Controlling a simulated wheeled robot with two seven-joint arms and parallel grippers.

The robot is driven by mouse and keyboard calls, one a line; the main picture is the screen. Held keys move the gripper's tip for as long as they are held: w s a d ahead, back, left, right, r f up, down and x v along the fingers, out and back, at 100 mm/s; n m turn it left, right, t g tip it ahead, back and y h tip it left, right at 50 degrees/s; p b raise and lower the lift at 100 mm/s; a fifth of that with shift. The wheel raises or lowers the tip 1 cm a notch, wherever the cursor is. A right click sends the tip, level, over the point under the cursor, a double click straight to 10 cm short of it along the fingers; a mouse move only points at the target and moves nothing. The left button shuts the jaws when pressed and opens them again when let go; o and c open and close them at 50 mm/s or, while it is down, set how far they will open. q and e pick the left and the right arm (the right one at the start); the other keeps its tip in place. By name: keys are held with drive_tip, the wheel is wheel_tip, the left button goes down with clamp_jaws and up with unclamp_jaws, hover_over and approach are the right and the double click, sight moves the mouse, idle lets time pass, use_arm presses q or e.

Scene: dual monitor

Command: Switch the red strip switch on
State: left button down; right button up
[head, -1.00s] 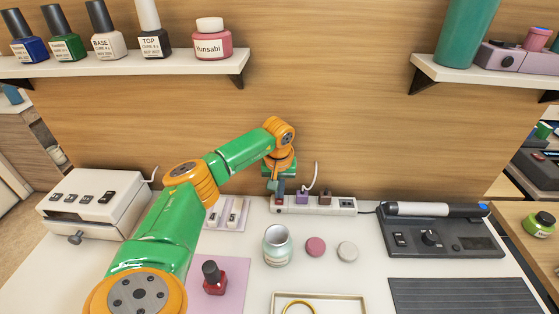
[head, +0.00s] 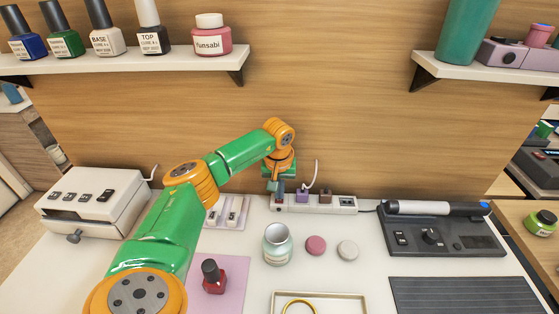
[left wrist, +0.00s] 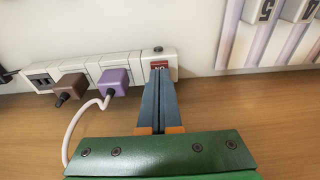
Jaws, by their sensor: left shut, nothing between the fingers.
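A white power strip (head: 335,206) lies on the desk along the wall, with a purple plug and a brown plug in it. In the left wrist view the strip (left wrist: 136,66) has a small red switch (left wrist: 159,66) near its right end, with pale lettering on it. My left gripper (left wrist: 159,76) is shut and empty. Its fingertips are at the red switch and cover part of it; I cannot tell whether they touch it. In the head view the left gripper (head: 278,194) hangs over the strip's left end. The right gripper is not in view.
A purple plug (left wrist: 114,82) with a white cord and a brown plug (left wrist: 70,86) sit beside the gripper. A switch panel (head: 228,212), an open jar (head: 278,245) and a black device (head: 440,235) stand nearby. The wall is close behind.

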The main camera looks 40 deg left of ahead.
sight(279, 201)
use_arm(q)
drive_tip(key=shift+f, duration=0.45)
drive_tip(key=shift+r, duration=0.15)
wheel_tip(279, 201, up, 7)
drive_tip(key=p, duration=0.6)
drive_tip(key=shift+f, duration=0.2)
